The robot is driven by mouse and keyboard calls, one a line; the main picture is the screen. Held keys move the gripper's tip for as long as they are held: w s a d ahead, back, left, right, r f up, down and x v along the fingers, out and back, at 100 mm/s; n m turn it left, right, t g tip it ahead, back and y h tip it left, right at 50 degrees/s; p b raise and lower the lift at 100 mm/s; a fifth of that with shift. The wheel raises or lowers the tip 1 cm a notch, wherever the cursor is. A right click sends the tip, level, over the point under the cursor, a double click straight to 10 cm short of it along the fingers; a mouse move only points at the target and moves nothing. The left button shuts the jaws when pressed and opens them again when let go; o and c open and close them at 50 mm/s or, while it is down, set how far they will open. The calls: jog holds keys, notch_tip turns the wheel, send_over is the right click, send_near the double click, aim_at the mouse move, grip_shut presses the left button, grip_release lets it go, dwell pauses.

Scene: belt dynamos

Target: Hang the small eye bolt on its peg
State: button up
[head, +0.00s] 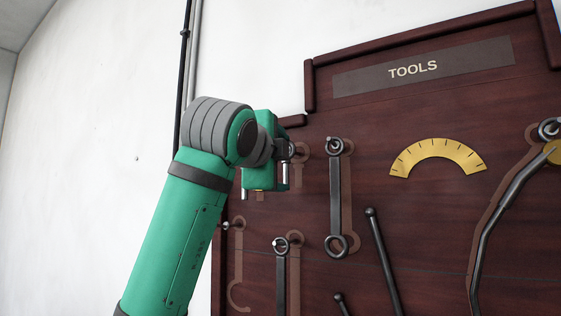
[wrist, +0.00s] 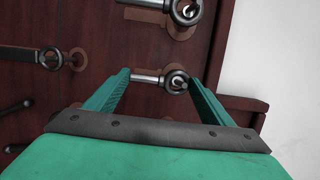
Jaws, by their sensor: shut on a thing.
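The small eye bolt (wrist: 148,79) lies between the two fingers of my gripper (wrist: 160,84) in the wrist view, shank end by the left finger and ring by the right. My gripper is shut on it. In the head view my gripper (head: 265,178) is at the upper left of the board, and the bolt (head: 285,174) shows at its right side, ring up. A pale peg tip (wrist: 176,82) shows inside the ring in the wrist view. How far the ring sits on the peg I cannot tell. A brown outline (head: 299,172) shows just right of the bolt.
Wrenches (head: 336,195) (head: 282,270) hang to the right and below on the dark tool board (head: 430,215). A yellow arc scale (head: 437,153) is further right. White wall (head: 90,130) is clear at left.

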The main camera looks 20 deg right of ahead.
jog(key=o, duration=1.2)
jog(key=v, duration=1.1)
